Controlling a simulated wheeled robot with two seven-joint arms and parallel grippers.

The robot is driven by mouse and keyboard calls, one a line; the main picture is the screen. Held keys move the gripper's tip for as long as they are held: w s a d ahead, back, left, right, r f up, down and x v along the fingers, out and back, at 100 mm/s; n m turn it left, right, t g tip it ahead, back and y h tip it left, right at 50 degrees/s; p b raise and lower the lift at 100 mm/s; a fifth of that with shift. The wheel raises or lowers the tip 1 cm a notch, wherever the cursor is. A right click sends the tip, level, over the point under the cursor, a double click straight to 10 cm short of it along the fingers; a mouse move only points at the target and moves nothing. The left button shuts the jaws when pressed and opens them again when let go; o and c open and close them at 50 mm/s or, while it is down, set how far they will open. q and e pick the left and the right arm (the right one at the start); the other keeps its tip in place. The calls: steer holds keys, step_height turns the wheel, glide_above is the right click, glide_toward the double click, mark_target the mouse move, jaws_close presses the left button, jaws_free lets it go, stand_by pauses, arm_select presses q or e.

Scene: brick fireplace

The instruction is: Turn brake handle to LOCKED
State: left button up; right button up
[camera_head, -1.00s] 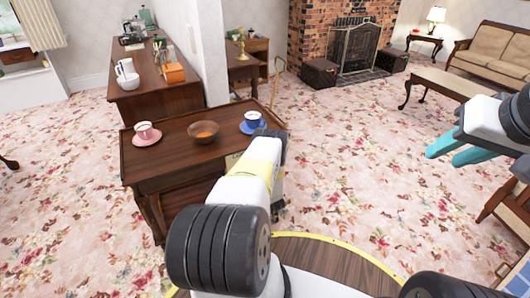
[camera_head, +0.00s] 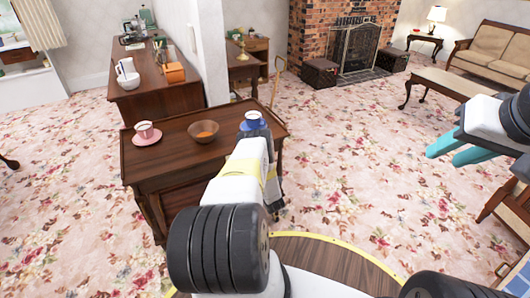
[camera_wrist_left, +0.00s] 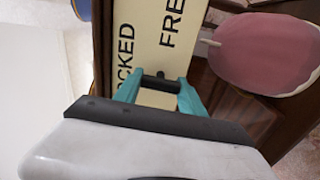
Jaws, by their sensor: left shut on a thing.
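Which word the handle points to, I cannot tell. In the head view my left arm hides the left gripper, the plate and the handle at the right end of the wooden cart (camera_head: 172,152). My right gripper (camera_head: 446,157) is open and empty over the carpet at the right.
A pink cup (camera_head: 144,130) on its saucer, a brown bowl (camera_head: 203,132) and a blue cup (camera_head: 253,119) stand on the cart, the blue one close to my left wrist. A pink round surface (camera_wrist_left: 262,52) shows at right in the wrist view.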

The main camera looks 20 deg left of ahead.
stand_by(0.4)
arm_select(q)
steer(key=o, duration=1.4)
steer(key=shift+c, duration=0.2)
steer(key=v, duration=0.8)
